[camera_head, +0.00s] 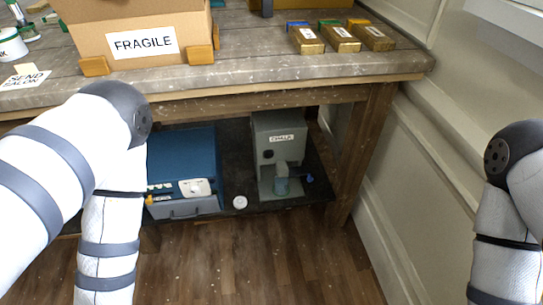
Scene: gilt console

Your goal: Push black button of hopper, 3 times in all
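A grey box-shaped machine (292,128) with a white label stands on the shelf under the table; it looks like the hopper. A small dark round spot (267,154) shows on its front below the label; I cannot tell for certain that it is the black button. My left arm comes in from the left and bends down out of the bottom edge. My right arm runs down the right edge. Both grippers are out of view.
A blue machine (182,150) stands left of the hopper, partly behind my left arm. A small white disc (240,202) lies between them. The tabletop (245,55) overhangs the shelf, and a table leg (361,150) stands to the right. The floor in front is clear.

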